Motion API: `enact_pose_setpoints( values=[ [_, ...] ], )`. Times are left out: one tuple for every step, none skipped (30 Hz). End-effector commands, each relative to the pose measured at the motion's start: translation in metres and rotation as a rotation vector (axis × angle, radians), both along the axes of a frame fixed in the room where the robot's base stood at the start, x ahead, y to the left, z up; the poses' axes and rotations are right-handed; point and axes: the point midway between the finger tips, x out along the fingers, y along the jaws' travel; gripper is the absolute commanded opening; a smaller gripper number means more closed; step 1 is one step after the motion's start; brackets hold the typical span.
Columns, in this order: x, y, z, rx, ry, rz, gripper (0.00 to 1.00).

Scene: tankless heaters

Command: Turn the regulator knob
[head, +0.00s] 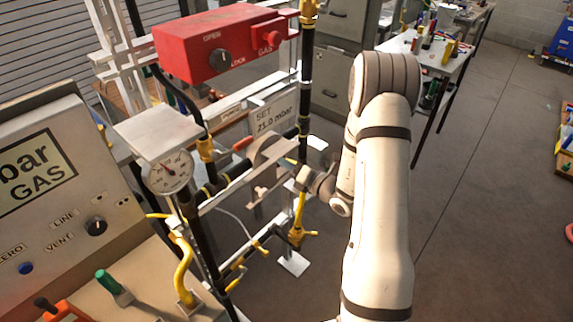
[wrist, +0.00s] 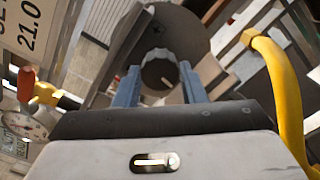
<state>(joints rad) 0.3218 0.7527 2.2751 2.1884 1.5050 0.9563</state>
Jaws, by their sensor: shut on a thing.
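The regulator is a grey round body on the pipe frame, left of my arm in the head view (head: 266,158). In the wrist view its wide grey disc (wrist: 135,35) fills the upper middle. The regulator knob (wrist: 160,54) is a short, hollow-looking cylinder at the disc's middle. My gripper (wrist: 160,70) has its two blue-grey fingers on opposite sides of the knob, shut on it. In the head view my gripper reaches the regulator from the right, and its fingers and the knob cannot be made out clearly there.
A sign reading "SET 21.0 mbar" (head: 273,112) is behind the regulator. A dial gauge (head: 167,171) and a red box with an OPEN/LOCK knob (head: 212,45) are left and above. Yellow pipe (wrist: 277,80) runs close by on the right in the wrist view. Open floor (head: 470,210) lies right of my arm.

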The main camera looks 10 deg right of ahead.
Motion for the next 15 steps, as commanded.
enact_pose_setpoints(
  values=[
    [-0.0003,0.0,-0.0032,-0.015,-0.009,0.0,0.14],
    [-0.0002,0.0,-0.0034,-0.026,-0.017,0.0,0.14],
    [-0.0003,0.0001,-0.0037,-0.042,-0.031,0.0,0.14],
    [-0.0004,0.0,-0.0042,-0.055,-0.04,0.0,0.14],
    [-0.0004,0.0001,-0.0046,-0.071,-0.052,0.0,0.14],
    [-0.0004,0.0,-0.0048,-0.093,-0.068,-0.001,0.14],
    [-0.0004,0.0,-0.0049,-0.11,-0.081,-0.001,0.14],
    [-0.0004,0.0,-0.0054,-0.129,-0.093,0.0,0.14],
    [-0.0003,0.0001,-0.0056,-0.154,-0.112,0.0,0.14],
    [-0.0003,0.0001,-0.0056,-0.174,-0.127,-0.001,0.14],
    [-0.0003,0.0001,-0.0059,-0.192,-0.14,-0.001,0.14],
    [-0.0005,0.0001,-0.0056,-0.218,-0.159,-0.001,0.14],
    [-0.0005,0.0001,-0.0054,-0.237,-0.173,-0.001,0.14],
    [-0.0005,0.0002,-0.0058,-0.255,-0.186,-0.001,0.14],
    [-0.0006,0.0002,-0.0056,-0.282,-0.204,-0.001,0.14]
  ],
)
